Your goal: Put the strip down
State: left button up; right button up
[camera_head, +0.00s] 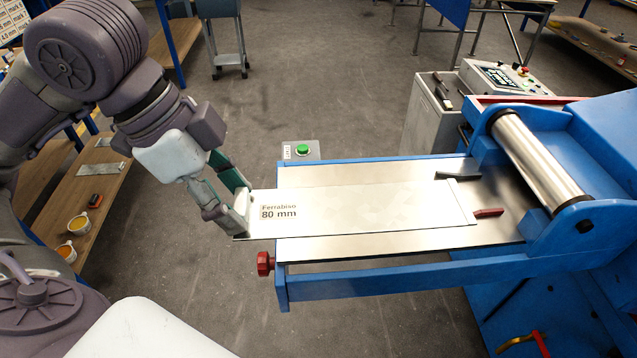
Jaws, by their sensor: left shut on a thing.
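The strip (370,207) is a flat, pale metal sheet printed "Ferrabiso 80 mm" near its left end. It lies over the metal table of the blue machine (400,283), with its left end sticking out past the table's edge. I cannot tell whether it rests fully on the table. My left gripper (243,213) is shut on the strip's left end. The strip's right end is near a black guide (458,176) and a red guide (488,212), short of the steel roller (540,165). My right gripper is not in view.
A green button box (302,150) stands behind the table. A red knob (265,263) sticks out at the table's front left corner. A wooden bench (75,205) with two cups is at left. A grey control cabinet (432,115) stands behind the machine. Open floor lies between.

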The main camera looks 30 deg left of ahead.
pick_arm(q)
jog(key=shift+w+a+f+p, duration=0.1)
jog(key=shift+w+f+p, duration=0.1)
jog(key=shift+w+p, duration=0.7)
jog(key=w+f, duration=0.2)
jog(key=w, duration=0.1)
jog(key=w+f+p, duration=0.1)
jog(key=w+f, duration=0.1)
jog(key=w, duration=0.1)
jog(key=w+f, duration=0.2)
jog(key=w, duration=0.1)
jog(key=shift+w+a+p, duration=0.1)
jog(key=shift+a+p, duration=0.2)
jog(key=shift+a, duration=0.05)
jog(key=shift+w+f, duration=0.2)
jog(key=shift+w, duration=0.05)
notch_tip(320, 180, down, 3)
jog(key=shift+s+f, duration=0.1)
jog(key=shift+f, duration=0.45)
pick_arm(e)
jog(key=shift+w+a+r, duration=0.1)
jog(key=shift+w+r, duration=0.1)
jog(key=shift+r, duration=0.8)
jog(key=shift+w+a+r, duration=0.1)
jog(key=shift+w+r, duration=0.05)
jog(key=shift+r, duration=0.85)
